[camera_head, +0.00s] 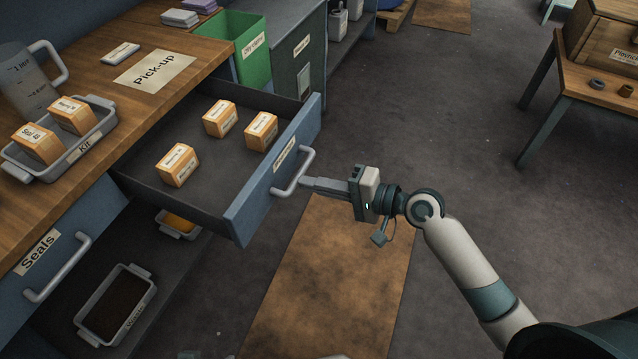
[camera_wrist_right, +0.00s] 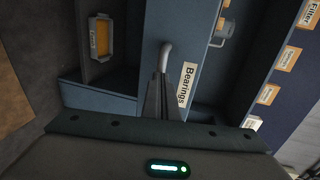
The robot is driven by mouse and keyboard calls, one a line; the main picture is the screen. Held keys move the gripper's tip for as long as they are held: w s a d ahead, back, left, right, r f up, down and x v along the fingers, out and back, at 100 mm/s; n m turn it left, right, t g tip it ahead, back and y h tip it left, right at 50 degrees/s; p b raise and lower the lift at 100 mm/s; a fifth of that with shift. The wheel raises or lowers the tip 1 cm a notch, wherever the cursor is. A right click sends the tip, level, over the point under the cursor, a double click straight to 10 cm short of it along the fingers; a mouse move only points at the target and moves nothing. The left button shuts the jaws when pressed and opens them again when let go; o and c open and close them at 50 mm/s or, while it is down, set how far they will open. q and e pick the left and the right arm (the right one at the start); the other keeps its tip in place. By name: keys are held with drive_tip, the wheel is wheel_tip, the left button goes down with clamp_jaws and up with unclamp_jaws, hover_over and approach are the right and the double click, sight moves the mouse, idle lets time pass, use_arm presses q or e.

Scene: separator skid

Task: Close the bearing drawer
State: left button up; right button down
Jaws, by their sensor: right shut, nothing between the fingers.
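The bearing drawer (camera_head: 240,207) is pulled out from the blue bench in the head view, with several orange boxes such as this one (camera_head: 178,165) inside. Its front carries a grey bar handle (camera_head: 296,175) and a label reading "Bearings" (camera_wrist_right: 186,84), legible in the right wrist view. My right gripper (camera_head: 305,183) is shut and empty, its fingertips at the handle. In the right wrist view the fingers (camera_wrist_right: 160,80) point at the drawer front, close to the handle (camera_wrist_right: 165,55); whether they touch it I cannot tell.
A Kit tray (camera_head: 98,133) with orange boxes and a jug (camera_head: 25,80) stand on the wooden bench top. The Seals drawer (camera_head: 50,262) is beside the open one at left. A green bin (camera_head: 250,60) stands behind. The floor to the right is free up to a wooden table (camera_head: 590,88).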

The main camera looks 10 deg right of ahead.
sight(281, 173)
use_arm(q)
drive_tip(key=shift+s, duration=0.15)
use_arm(e)
drive_tip(key=shift+a, duration=0.1)
